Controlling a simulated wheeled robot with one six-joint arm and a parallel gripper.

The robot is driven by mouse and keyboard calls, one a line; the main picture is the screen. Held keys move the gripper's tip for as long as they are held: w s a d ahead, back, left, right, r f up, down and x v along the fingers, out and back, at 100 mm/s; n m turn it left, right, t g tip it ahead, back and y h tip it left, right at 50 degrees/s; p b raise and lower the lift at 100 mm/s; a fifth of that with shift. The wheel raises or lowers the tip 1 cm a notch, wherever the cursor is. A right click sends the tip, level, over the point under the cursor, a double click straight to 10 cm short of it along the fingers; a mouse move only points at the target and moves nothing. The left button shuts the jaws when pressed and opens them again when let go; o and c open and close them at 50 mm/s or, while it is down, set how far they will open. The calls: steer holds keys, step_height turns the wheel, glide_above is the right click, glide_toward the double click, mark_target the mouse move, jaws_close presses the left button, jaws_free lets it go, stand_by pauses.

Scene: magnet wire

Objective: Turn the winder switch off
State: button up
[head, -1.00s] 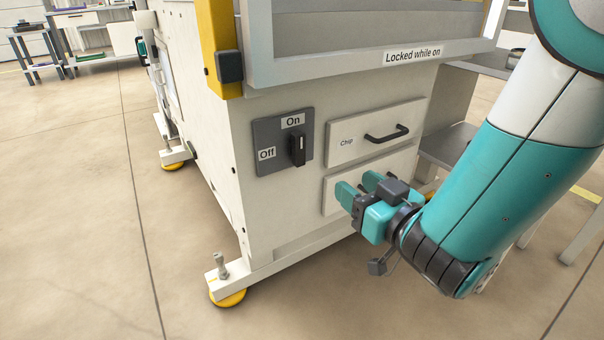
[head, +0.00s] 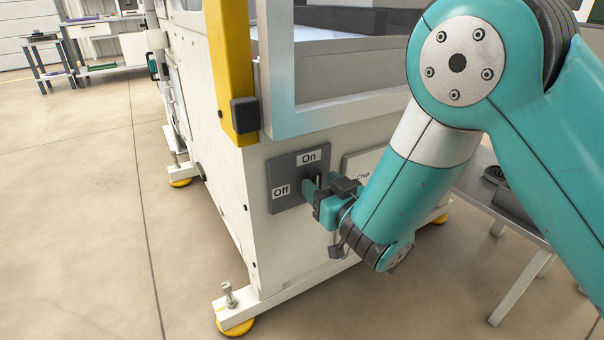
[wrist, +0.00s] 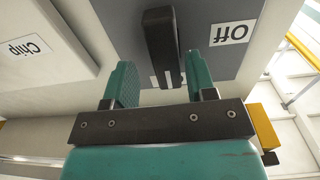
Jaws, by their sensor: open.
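The winder switch is a dark knob on a grey plate (head: 286,199) on the machine's front, with an "On" label (head: 309,157) above and an "Off" label (head: 281,191) at left. In the head view the knob is mostly hidden by my gripper (head: 313,190). In the wrist view the black knob (wrist: 162,45) stands between my two teal fingers (wrist: 158,85), nearer the right one, with gaps on both sides. The fingers are open. The "Off" label shows upside down in the wrist view (wrist: 232,32). The knob pointed up toward "On" in the earlier view.
The "Chip" drawer (head: 362,164) is right of the switch plate, partly behind my arm. A yellow post (head: 230,70) and window frame (head: 340,117) stand above. A table (head: 500,205) is at right. The floor at left is clear.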

steer(key=shift+w+a, duration=0.25)
steer(key=shift+a, duration=0.1)
steer(key=shift+a, duration=0.15)
steer(key=shift+c, duration=0.7)
steer(key=shift+s+a, duration=0.1)
steer(key=c, duration=0.8)
